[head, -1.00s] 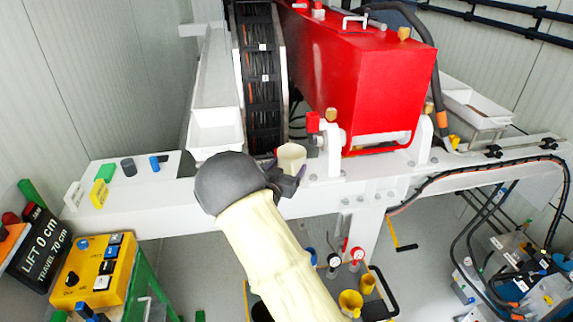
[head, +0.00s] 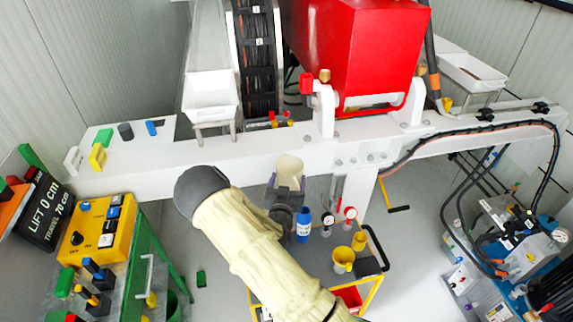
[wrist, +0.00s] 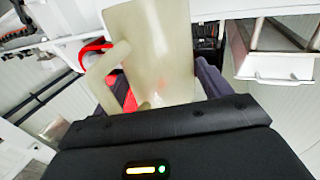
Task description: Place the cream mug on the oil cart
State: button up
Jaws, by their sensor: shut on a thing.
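My gripper (head: 286,190) is shut on the cream mug (head: 289,168), which is in the air in front of the white beam in the head view. In the wrist view the mug (wrist: 157,50) fills the upper middle, with its handle on the left, between the dark fingers. The oil cart (head: 372,296) stands on the floor below and to the right, with a yellow frame and a dark top. On it are a blue bottle (head: 303,222), yellow cups (head: 343,258) and dial gauges. My arm hides the cart's left part.
A white beam (head: 150,180) crosses behind the gripper, with the red pump housing (head: 355,50) above it. A yellow control box (head: 102,230) stands at the left. A hose-covered blue unit (head: 510,240) is at the right.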

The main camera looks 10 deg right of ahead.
jog(key=s+f+n+t+y, duration=0.1)
jog(key=s+f+n+y, duration=0.3)
jog(key=s+f+y, duration=0.2)
notch_tip(320, 180, down, 3)
jog(key=s, duration=0.2)
jog(key=shift+s+f+y, duration=0.2)
jog(key=shift+s+y, duration=0.1)
jog(key=shift+s, duration=0.1)
jog(key=shift+w+a, duration=0.1)
jog(key=shift+a, duration=0.05)
